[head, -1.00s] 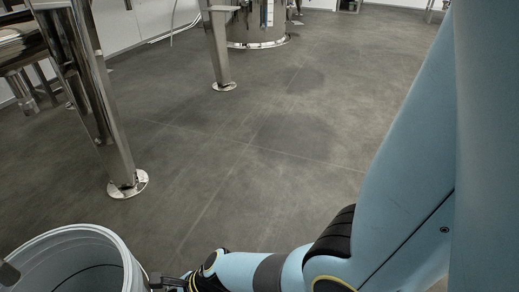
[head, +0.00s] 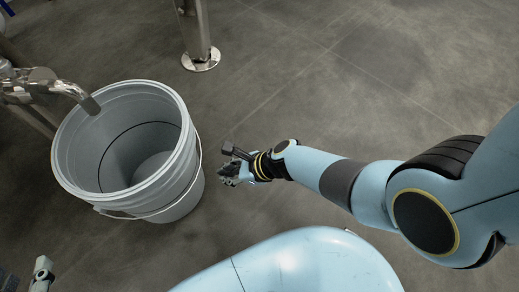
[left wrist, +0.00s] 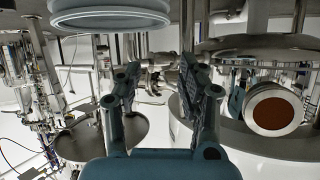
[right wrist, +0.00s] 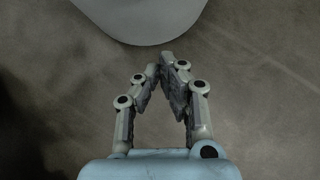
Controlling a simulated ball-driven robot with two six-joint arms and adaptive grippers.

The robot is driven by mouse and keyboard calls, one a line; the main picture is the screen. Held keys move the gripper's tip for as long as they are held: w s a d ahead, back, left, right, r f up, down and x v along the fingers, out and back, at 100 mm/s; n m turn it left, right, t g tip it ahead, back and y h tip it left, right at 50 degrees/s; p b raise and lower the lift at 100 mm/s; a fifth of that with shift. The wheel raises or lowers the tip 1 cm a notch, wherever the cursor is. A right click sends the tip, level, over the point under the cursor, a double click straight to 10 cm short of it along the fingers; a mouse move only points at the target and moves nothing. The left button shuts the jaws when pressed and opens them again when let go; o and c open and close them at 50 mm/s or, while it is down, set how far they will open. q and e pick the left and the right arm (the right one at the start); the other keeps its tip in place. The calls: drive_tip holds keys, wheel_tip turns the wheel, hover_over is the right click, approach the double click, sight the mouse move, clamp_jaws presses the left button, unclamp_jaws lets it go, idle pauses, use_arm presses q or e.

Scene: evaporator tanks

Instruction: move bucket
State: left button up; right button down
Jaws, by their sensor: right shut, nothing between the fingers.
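A light grey bucket (head: 182,192) stands upright and empty on the floor at the left of the head view. Its wire handle hangs down on the near side. A curved metal tap or pipe overlaps its far left rim. My right gripper (head: 222,174) is just right of the bucket, apart from it. In the right wrist view, its fingertips (right wrist: 166,62) meet with nothing between them, and the pale bucket (right wrist: 140,16) is just ahead. In the left wrist view my left gripper (left wrist: 160,82) is open and empty. A pale ribbed rim, possibly the bucket, shows above it.
A metal leg with a round foot (head: 200,60) stands beyond the bucket. The curved metal pipe (head: 62,88) is at the left. Tanks and pipework fill the left wrist view. The floor (head: 330,100) ahead and to the right is clear.

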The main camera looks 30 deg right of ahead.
use_arm(q)
drive_tip(key=shift+s+a+r+g+y+p, duration=0.15)
drive_tip(key=shift+s+r+g+p, duration=0.35)
drive_tip(key=shift+g+p, duration=0.7)
drive_tip(key=shift+s+a+r+g+y+p, duration=0.15)
drive_tip(key=shift+s+r+g+p, duration=0.4)
drive_tip(key=shift+g, duration=1.05)
drive_tip(key=shift+s+a+r+g+p, duration=0.2)
drive_tip(key=shift+s+r+g+p, duration=0.3)
drive_tip(key=shift+g+p, duration=0.75)
use_arm(e)
drive_tip(key=v, duration=0.9)
use_arm(q)
drive_tip(key=shift+w+r, duration=0.1)
drive_tip(key=shift+w, duration=0.05)
use_arm(e)
drive_tip(key=shift+a, duration=0.1)
use_arm(q)
drive_tip(key=shift+c, duration=1.1)
drive_tip(key=shift+n, duration=0.4)
